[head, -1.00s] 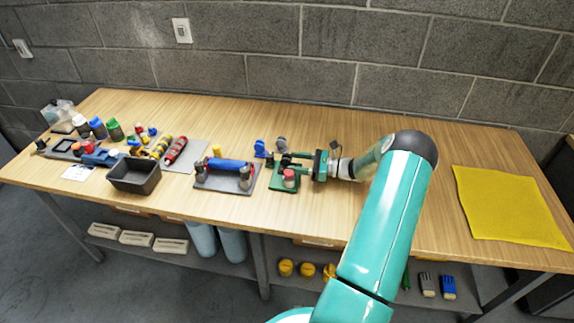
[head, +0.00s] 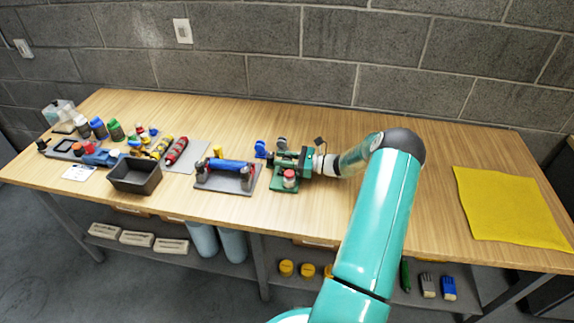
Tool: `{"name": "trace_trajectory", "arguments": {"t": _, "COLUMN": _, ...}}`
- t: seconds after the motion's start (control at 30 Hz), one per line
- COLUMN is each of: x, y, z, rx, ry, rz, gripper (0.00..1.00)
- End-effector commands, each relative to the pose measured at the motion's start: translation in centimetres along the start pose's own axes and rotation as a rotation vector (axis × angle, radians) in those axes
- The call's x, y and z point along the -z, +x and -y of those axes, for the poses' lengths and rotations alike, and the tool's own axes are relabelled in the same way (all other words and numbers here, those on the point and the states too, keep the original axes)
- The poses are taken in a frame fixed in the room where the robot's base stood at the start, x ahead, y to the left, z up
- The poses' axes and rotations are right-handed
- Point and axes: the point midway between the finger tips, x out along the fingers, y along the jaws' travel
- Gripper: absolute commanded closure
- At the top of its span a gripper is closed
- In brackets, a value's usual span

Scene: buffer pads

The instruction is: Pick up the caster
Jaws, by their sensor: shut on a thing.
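A small blue caster (head: 260,148) stands on the wooden table just behind the green block stand. My gripper (head: 272,158) points left, low over the table, with its fingertips at the blue caster. It is shut on the caster; the fingers partly hide its lower part. I see no clear gap between the caster and the table. A grey caster-like piece (head: 281,143) stands just behind the fingers, partly hidden.
A green stand (head: 282,186) with a red-and-white knob (head: 289,178) sits right below my gripper. A grey plate with a blue-handled fixture (head: 230,167) lies left of it. A black bin (head: 134,178) stands further left. A yellow pad (head: 510,210) lies at the right; the table between is clear.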

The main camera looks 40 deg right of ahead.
Motion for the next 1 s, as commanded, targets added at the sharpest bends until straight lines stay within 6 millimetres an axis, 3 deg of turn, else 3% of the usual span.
{"name": "trace_trajectory", "arguments": {"t": 0.27, "x": -0.5, "y": 0.0, "z": 0.0, "rx": 0.0, "ry": -0.001, "rz": 0.0, "gripper": 0.99}}
{"name": "trace_trajectory", "arguments": {"t": 0.5, "x": -3.5, "y": 0.0, "z": 0.0, "rx": -0.001, "ry": -0.003, "rz": 0.0, "gripper": 0.99}}
{"name": "trace_trajectory", "arguments": {"t": 0.83, "x": -9.1, "y": 1.9, "z": -4.6, "rx": -0.002, "ry": -0.002, "rz": -0.001, "gripper": 0.99}}
{"name": "trace_trajectory", "arguments": {"t": 1.0, "x": -11.0, "y": 3.6, "z": -8.6, "rx": -0.003, "ry": 0.001, "rz": -0.001, "gripper": 0.99}}
